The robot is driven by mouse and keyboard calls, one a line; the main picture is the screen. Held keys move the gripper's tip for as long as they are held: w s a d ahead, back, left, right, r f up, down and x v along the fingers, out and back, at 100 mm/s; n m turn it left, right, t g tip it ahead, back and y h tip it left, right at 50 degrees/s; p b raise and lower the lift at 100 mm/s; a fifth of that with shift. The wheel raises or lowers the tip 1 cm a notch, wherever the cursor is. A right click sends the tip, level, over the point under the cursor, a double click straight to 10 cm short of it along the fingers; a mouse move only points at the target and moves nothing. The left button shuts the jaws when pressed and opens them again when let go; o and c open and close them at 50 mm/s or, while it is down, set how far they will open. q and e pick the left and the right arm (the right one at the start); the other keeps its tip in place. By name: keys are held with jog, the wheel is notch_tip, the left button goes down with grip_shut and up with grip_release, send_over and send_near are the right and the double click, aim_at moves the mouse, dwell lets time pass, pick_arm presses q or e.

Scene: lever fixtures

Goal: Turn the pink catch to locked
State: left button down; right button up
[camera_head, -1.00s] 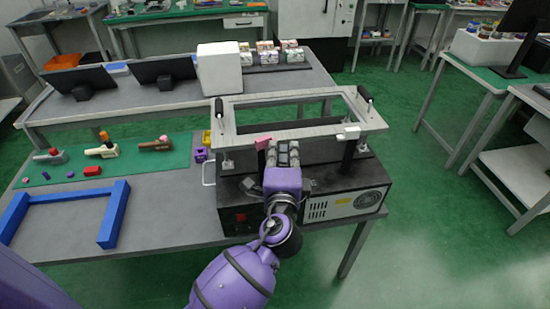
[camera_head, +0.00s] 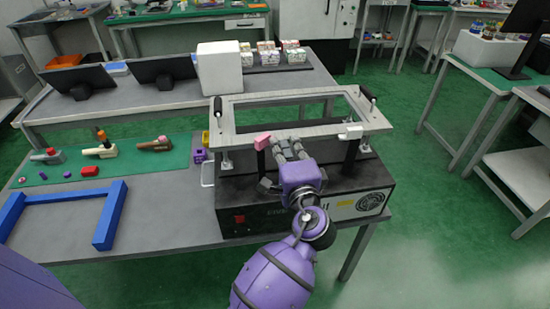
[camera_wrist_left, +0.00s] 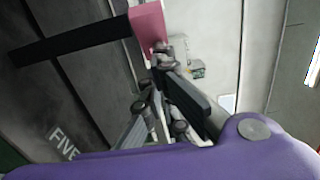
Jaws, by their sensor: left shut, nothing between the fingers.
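The pink catch (camera_head: 262,141) sits at the front left of the light-grey rectangular frame (camera_head: 235,138), above the black box. My left gripper (camera_head: 286,143) is shut and empty, just right of the catch at the frame's front edge. In the left wrist view the pink catch (camera_wrist_left: 149,25) stands at the top, on a dark bar. My left gripper's fingertips (camera_wrist_left: 163,55) are right by its lower end. I cannot tell if they touch. No locked marking is legible. My right gripper is not in view.
A white catch (camera_head: 350,132) sits at the front right of the frame. Black upright handles (camera_head: 217,106) stand at its sides. The black box (camera_head: 240,205) is below. A blue bracket (camera_head: 110,215) and a green mat (camera_head: 60,177) with small parts lie left.

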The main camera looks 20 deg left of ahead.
pick_arm(q)
jog(key=shift+w+a+n+g+y+b, duration=0.1)
jog(key=shift+w+n+g+y+b, duration=0.25)
jog(key=shift+n+g+y, duration=0.45)
jog(key=shift+w+a, duration=0.15)
jog(key=shift+w, duration=0.25)
jog(key=shift+w+a, duration=0.25)
jog(key=shift+w, duration=0.15)
dwell(0.9)
